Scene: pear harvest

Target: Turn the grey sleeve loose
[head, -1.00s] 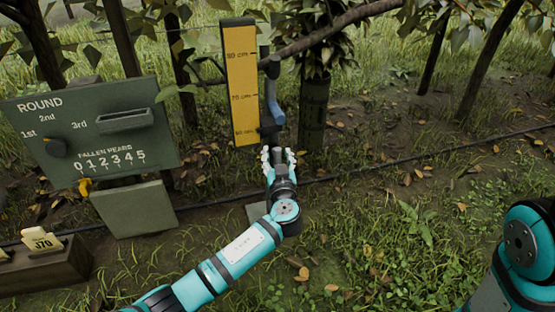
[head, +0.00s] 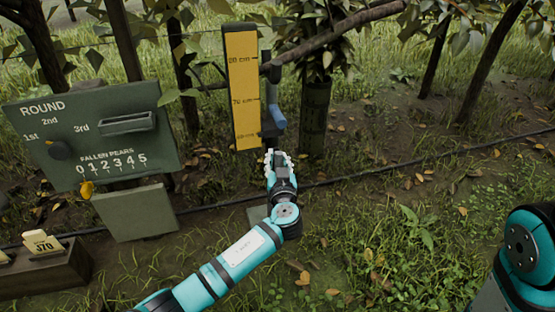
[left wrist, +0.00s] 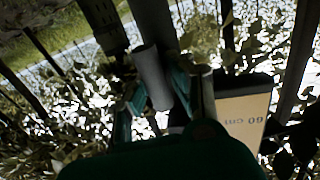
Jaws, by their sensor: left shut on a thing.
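The grey sleeve (left wrist: 152,76) is a smooth cylinder in the left wrist view, beside a darker, thicker upright post (left wrist: 152,22). My left gripper (left wrist: 156,100) has a finger on each side of its lower end and is shut on it. The sleeve cannot be made out clearly there, as the fingers cover that spot. My right gripper is out of view.
A dark tree guard (head: 314,115) stands right of the board. A thin dark line (head: 400,170) crosses behind my gripper. Grass lies open at the right.

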